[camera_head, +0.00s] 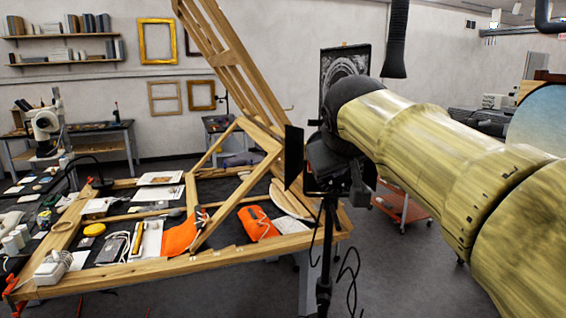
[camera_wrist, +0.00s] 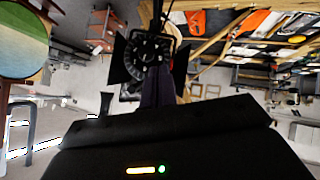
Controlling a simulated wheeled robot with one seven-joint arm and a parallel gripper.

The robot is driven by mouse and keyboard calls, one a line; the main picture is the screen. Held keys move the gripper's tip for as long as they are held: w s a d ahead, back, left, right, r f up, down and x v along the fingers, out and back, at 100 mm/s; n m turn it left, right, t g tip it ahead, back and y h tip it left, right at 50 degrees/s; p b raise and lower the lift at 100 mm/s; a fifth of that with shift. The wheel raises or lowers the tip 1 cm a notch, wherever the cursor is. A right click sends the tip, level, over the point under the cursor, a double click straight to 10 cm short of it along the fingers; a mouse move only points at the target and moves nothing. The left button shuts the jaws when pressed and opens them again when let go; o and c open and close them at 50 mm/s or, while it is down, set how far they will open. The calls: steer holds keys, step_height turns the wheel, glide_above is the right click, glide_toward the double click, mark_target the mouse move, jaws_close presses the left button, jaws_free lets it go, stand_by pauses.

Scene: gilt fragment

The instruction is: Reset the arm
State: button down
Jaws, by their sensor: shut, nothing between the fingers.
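My arm (camera_head: 430,150), in a pale gold cover, reaches in from the right in the head view and ends in a dark joint near the picture's middle. My gripper is not clear there, behind or beyond that joint. In the wrist view the black gripper body fills the bottom, with a small yellow bar and a green light. My gripper (camera_wrist: 160,88) looks shut, with nothing held; its dark fingers are hard to make out against the lamp. The black lamp (camera_head: 330,160) with flaps stands close by the arm's end and shows just past the gripper in the wrist view (camera_wrist: 150,55).
The lamp's tripod and cable stand in front of the arm's end. A wooden worktable (camera_head: 190,262) with a tilted wooden frame (camera_head: 235,65), orange cloths (camera_head: 258,223) and tools fills the left. A red cart (camera_head: 402,208) stands behind the arm. Grey floor shows between.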

steer(key=s+d+f+m+g, duration=0.1)
steer(key=s+f+g, duration=0.1)
steer(key=f, duration=1)
steer(key=s+d+f+g, duration=0.1)
steer(key=s+f+g, duration=0.1)
steer(key=f, duration=1)
steer(key=s+d+f+m+g+y, duration=0.1)
steer(key=s+f+m+g, duration=0.1)
steer(key=s+f, duration=1)
step_height(320, 180, down, 4)
steer(key=shift+d+r+g, duration=0.2)
steer(key=shift+r+g, duration=0.05)
steer(key=shift+g, duration=0.55)
